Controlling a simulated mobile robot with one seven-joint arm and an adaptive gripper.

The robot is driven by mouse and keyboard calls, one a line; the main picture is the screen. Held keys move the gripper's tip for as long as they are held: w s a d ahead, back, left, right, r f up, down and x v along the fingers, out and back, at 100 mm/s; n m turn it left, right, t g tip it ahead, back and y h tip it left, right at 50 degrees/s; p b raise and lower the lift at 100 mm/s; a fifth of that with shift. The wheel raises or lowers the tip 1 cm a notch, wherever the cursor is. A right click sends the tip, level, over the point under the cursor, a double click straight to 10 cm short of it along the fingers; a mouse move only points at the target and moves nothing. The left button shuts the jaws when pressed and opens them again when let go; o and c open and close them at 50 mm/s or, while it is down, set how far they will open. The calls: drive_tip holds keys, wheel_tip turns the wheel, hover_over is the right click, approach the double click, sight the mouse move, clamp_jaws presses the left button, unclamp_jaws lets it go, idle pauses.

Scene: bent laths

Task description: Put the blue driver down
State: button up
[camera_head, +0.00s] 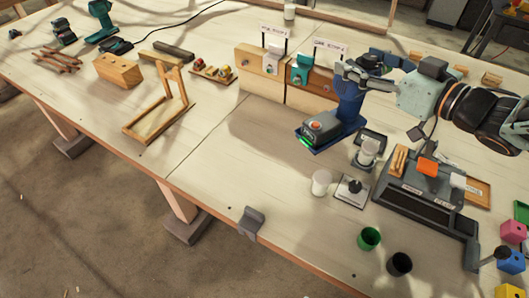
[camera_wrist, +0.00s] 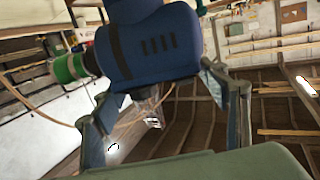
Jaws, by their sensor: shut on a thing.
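The blue driver (camera_head: 348,104) is upright at the right of the bench, its handle above a wide dark foot (camera_head: 322,126) with an orange button and a green light. My gripper (camera_head: 347,74) is shut on its upper part, reaching in from the right. In the wrist view the driver's blue body (camera_wrist: 155,45) fills the top middle, with a green ring (camera_wrist: 68,68) at its left end. My gripper's fingers (camera_wrist: 160,95) lie on either side of it. I cannot tell whether the foot touches the bench top.
Wooden stands with signs (camera_head: 262,68) are behind the driver. A white cup (camera_head: 321,183), a black-knobbed plate (camera_head: 350,192) and a dark organiser tray (camera_head: 425,205) are in front and right. A wooden frame (camera_head: 158,115) lies left. Bare bench top (camera_head: 225,165) is between.

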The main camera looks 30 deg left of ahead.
drive_tip(key=s+a+n+g+y, duration=0.1)
drive_tip(key=s+a+n+g, duration=0.55)
drive_tip(key=s, duration=0.85)
drive_tip(key=w+a+f+m, duration=0.1)
drive_tip(key=w+a+f, duration=0.8)
drive_tip(key=a+f, duration=0.3)
drive_tip(key=shift+w+f+b, duration=0.15)
drive_tip(key=shift+f+b, duration=0.15)
drive_tip(key=shift+f, duration=0.35)
drive_tip(key=shift+f+m+g, duration=0.1)
drive_tip(key=shift+m+g, duration=0.15)
drive_tip(key=o, duration=2.1)
drive_tip(key=shift+d+f, duration=0.15)
drive_tip(key=shift+c, duration=0.2)
